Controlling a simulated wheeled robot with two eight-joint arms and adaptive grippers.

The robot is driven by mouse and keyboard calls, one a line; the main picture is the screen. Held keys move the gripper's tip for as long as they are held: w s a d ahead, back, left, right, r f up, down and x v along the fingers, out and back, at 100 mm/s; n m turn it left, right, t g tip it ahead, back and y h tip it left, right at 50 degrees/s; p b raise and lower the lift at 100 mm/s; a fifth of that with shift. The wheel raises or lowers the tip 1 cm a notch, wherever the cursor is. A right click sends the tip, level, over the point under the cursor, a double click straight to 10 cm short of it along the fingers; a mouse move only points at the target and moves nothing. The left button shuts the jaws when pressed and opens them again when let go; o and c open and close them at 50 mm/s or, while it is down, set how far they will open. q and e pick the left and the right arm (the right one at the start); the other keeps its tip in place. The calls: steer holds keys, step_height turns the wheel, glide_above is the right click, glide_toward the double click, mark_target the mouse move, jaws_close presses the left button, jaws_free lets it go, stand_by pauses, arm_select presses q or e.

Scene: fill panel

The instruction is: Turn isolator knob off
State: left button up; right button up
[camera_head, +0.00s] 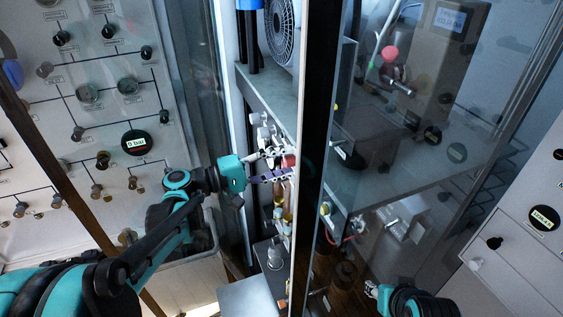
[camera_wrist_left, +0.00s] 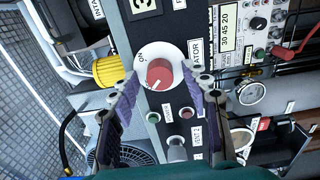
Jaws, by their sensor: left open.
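In the head view the red knob (camera_head: 289,160) is partly hidden behind my left gripper (camera_head: 272,173). In the left wrist view my left gripper (camera_wrist_left: 164,85) is open, with one purple finger on each side of the dial. The knob lies between the fingertips; I cannot tell whether they touch it. My right gripper (camera_head: 371,289) shows only in part at the bottom right, and its jaws are unclear.
A yellow cap (camera_wrist_left: 108,71) sits close to the dial. Small green and red buttons and a grey knob (camera_wrist_left: 177,142) lie below it. A red lever (camera_wrist_left: 297,45) is at the right. In the head view a dark upright frame (camera_head: 318,150) with glass stands right of my left gripper.

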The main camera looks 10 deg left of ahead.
arm_select(q)
steer(key=v, duration=1.2)
steer(key=s+d+f+m+g+y+b, duration=0.1)
steer(key=s+d+f+g+y+b, duration=0.2)
steer(key=f, duration=0.6)
steer(key=s+d+f+y+b, duration=0.3)
steer(key=s+d+f+y, duration=0.15)
steer(key=f, duration=0.45)
steer(key=s+a+f+m+t+y+b, duration=0.1)
steer(key=s+a+f+m+y+b, duration=0.3)
steer(key=f, duration=0.6)
steer(key=s+a+m+y, duration=0.1)
steer(key=s+a+y, duration=0.1)
steer(key=s+y, duration=0.1)
steer(key=shift+y+b, duration=0.4)
steer(key=shift+y, duration=0.15)
steer(key=shift+f, duration=0.1)
steer(key=shift+o, duration=0.2)
